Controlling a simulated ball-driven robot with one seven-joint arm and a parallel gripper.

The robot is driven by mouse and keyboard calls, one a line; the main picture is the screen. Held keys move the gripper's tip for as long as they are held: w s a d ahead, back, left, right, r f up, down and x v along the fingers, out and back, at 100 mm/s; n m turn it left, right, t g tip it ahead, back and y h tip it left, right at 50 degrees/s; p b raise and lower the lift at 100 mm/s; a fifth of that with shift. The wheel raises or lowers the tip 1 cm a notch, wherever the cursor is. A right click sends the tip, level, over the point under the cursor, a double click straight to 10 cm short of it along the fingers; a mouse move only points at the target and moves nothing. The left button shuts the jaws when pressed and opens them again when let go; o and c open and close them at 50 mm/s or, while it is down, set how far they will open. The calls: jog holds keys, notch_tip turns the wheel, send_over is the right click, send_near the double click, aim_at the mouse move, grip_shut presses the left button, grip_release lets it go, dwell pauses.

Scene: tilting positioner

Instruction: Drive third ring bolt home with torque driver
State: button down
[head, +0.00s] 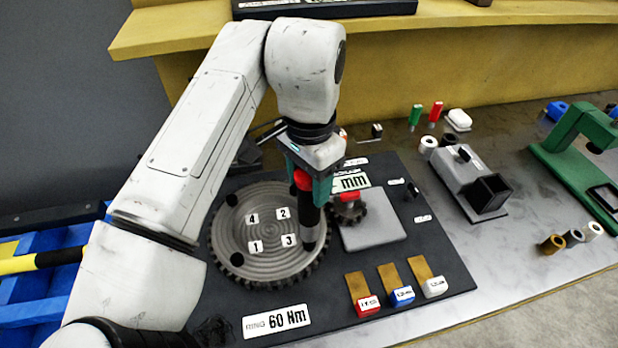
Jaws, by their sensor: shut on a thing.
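My gripper (314,178) is shut on the torque driver (307,212), a black tool with a red part near the top. The driver stands nearly upright over the right side of the grey toothed ring (262,276). Its lower end is by the label 3 (289,241) and hides what lies under it, so I cannot tell whether it touches a bolt. One dark bolt head (231,199) shows near label 4 and another (237,259) near label 1. The spot near label 2 is partly hidden by the gripper and driver.
A small gear (348,211) and a grey square block (374,233) stand close right of the driver. Red, blue and white tagged pieces (402,296) lie in front. A grey fixture (466,180) stands further right.

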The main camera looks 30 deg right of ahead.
jog(key=shift+f, duration=0.3)
dwell(1.0)
